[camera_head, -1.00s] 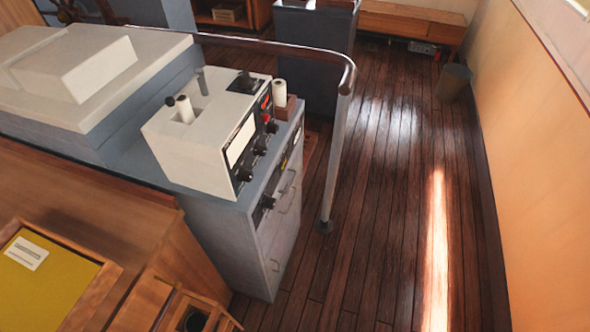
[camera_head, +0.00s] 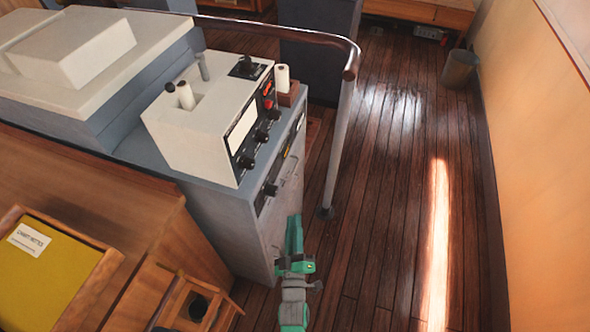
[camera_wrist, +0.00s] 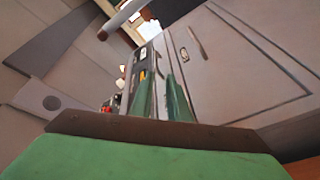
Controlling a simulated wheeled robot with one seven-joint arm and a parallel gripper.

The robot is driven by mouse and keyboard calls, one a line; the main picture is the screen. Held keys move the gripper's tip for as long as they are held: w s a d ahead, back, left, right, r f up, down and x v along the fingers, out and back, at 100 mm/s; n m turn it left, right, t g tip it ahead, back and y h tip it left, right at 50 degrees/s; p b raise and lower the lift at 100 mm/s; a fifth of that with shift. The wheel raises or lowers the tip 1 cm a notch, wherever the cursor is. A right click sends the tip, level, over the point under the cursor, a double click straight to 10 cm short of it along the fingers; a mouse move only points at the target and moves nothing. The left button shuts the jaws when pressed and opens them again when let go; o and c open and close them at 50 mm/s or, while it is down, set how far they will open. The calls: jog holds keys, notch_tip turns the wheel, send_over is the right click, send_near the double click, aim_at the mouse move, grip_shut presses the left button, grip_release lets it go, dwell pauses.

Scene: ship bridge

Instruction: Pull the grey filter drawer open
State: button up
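The grey cabinet (camera_head: 225,225) stands left of centre in the head view, its drawer front (camera_head: 283,198) seen at a steep angle. My green gripper (camera_head: 294,222) is in front of this face and partly covers its lower part. In the wrist view a grey panel (camera_wrist: 222,75) with a dark handle (camera_wrist: 195,42) fills the upper right; I cannot tell for sure that it is the filter drawer. My two green fingers (camera_wrist: 162,85) show with a gap between them and nothing clearly held. The handle lies beyond the fingertips, apart from them in the picture.
A white instrument box (camera_head: 195,130) with knobs stands on the cabinet. A metal handrail (camera_head: 337,140) rises close to the right of the cabinet. A wooden chest (camera_head: 110,215) is at left. The plank floor (camera_head: 385,210) to the right is clear.

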aim_at(295, 168)
jog(key=w+r, duration=0.1)
jog(key=w, duration=0.5)
jog(key=w+r+n, duration=0.1)
jog(key=w, duration=0.5)
jog(key=w+r+n, duration=0.1)
jog(key=w, duration=0.5)
jog(key=shift+w+r+t, duration=0.3)
jog(key=shift+r+t, duration=0.1)
grip_shut()
dwell(0.6)
